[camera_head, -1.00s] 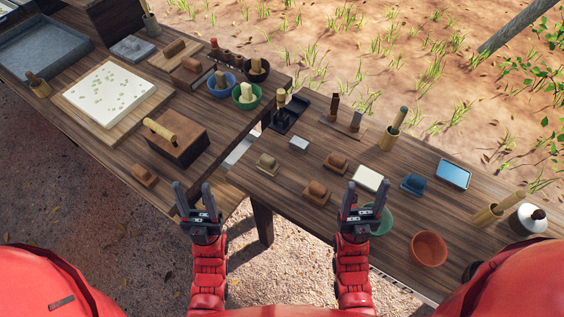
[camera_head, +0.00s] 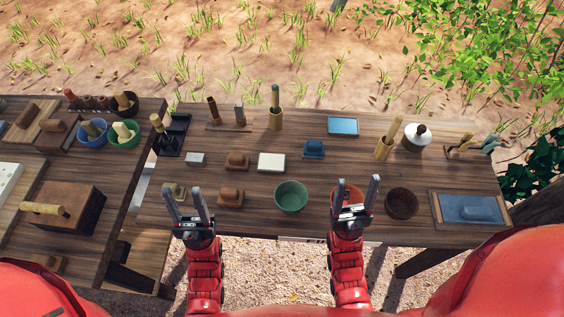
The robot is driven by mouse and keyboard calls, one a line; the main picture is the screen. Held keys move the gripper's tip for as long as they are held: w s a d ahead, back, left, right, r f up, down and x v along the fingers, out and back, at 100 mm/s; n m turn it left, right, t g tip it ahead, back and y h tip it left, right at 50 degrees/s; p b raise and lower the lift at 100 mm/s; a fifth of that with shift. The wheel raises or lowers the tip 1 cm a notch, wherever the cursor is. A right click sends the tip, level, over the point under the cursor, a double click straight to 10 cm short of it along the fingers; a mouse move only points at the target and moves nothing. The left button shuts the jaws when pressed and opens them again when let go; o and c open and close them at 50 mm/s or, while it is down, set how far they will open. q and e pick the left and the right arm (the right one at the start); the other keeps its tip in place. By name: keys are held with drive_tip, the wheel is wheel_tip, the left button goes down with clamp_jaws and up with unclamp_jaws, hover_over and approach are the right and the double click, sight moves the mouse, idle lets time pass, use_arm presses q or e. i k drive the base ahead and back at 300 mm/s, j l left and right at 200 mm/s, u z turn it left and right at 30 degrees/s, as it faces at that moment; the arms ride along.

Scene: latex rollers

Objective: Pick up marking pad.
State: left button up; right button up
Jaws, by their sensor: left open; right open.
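Several flat pads lie on the right table, and I cannot tell for sure which is the marking pad. A white pad (camera_head: 271,162) lies near the middle.
A green bowl (camera_head: 291,196) stands between my grippers. A brown bowl (camera_head: 402,203) is right of my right gripper.

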sight(180, 193)
drive_tip(key=u, duration=1)
